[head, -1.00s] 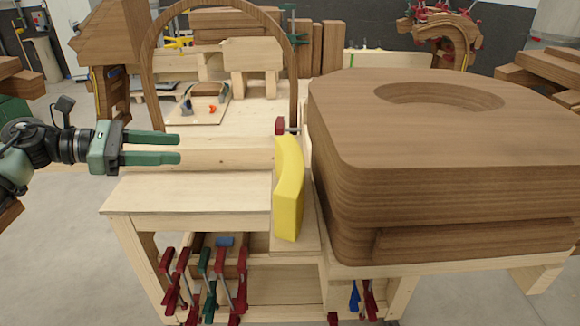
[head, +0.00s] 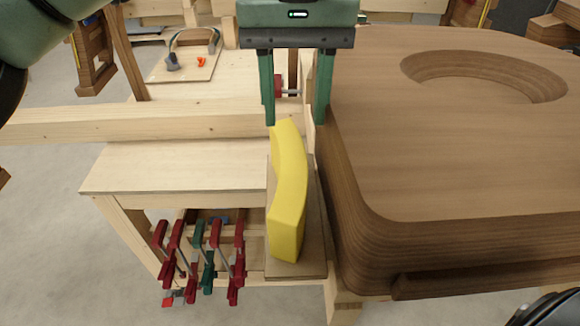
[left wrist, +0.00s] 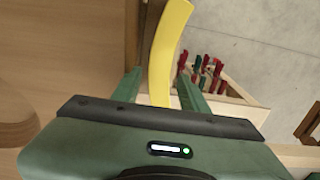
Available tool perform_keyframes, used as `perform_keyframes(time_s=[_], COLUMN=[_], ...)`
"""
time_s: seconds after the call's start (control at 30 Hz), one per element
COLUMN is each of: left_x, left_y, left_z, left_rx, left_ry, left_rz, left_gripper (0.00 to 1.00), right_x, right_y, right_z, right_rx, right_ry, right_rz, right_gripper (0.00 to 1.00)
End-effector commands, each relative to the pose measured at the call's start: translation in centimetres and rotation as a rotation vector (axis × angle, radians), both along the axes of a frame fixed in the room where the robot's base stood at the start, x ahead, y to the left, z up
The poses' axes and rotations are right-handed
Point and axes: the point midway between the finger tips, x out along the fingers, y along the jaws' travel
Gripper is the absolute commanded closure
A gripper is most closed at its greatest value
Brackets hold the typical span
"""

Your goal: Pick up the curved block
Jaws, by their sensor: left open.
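The curved block (head: 288,195) is bright yellow and stands on a narrow wooden ledge beside the big dark wooden form. My left gripper (head: 294,122) is open above the far end of the block in the head view, its two green fingers pointing down. In the left wrist view, the curved block (left wrist: 166,50) runs between the spread fingers of the left gripper (left wrist: 156,82). Whether the fingers touch it I cannot tell. My right gripper is not seen.
The large dark wooden form (head: 430,150) with a round recess stands close on the right of the block. A pale bench top (head: 180,168) lies clear on the left. Several red and green clamps (head: 205,250) hang below it. A board with ear protectors (head: 185,60) lies behind.

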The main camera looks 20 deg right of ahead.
Motion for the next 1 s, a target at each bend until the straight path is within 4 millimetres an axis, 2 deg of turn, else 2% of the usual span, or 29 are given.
perform_keyframes(time_s=[0.3, 0.53, 0.8, 0.87, 0.97, 1.0], left_x=[0.0, 0.0, 0.0, 0.0, 0.0, 0.0], left_y=[0.0, 0.0, 0.0, 0.0, 0.0, 0.0], left_z=[-3.7, -6.8, -7.3, -7.3, -7.3, -7.3], left_rx=[0.000, -0.001, -0.003, -0.003, -0.003, -0.003], left_ry=[0.003, 0.003, 0.003, 0.003, 0.003, 0.003], left_rz=[-0.001, 0.000, 0.001, 0.001, 0.001, 0.001], left_gripper=[0.56, 0.56, 0.56, 0.70, 0.98, 1.00], right_x=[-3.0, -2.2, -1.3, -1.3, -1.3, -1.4], right_y=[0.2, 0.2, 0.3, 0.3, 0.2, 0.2], right_z=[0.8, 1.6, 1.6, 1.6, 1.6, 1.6], right_rx=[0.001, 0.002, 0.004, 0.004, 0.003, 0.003], right_ry=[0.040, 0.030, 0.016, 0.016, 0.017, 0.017], right_rz=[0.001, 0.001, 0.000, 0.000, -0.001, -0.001], right_gripper=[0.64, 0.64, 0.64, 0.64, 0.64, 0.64])
